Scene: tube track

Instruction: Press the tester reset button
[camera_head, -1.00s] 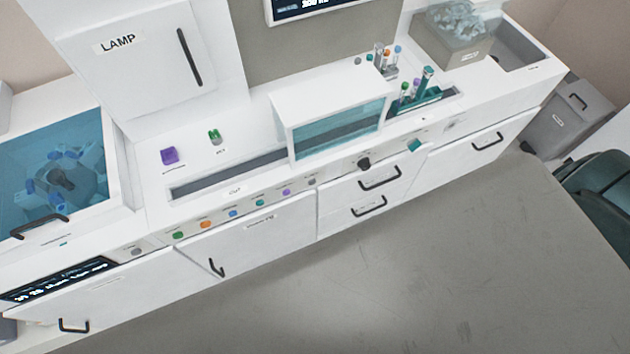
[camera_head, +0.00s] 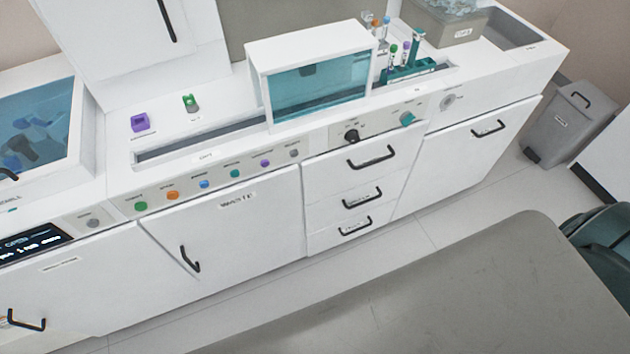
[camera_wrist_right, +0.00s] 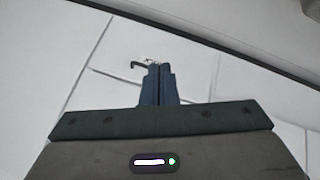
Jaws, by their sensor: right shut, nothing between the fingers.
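A row of coloured buttons runs along the counter's front panel in the head view: green (camera_head: 141,206), orange (camera_head: 173,195), blue (camera_head: 204,184), teal (camera_head: 235,173), purple (camera_head: 265,163) and grey (camera_head: 294,153). Another grey button (camera_head: 92,223) sits beside the dark display (camera_head: 32,241) at the left. Their labels are too small to read, so I cannot tell which is the tester reset. My right gripper (camera_wrist_right: 158,70) shows only in the right wrist view, shut and empty, with pale panels and a dark handle beyond it. My left gripper is not in view.
A glass-fronted box (camera_head: 318,92) stands over the track slot. A tube rack (camera_head: 410,70), a purple block (camera_head: 140,122) and a green item (camera_head: 190,103) are on the counter. A grey tabletop (camera_head: 440,300) fills the lower right foreground, with floor between it and the cabinets.

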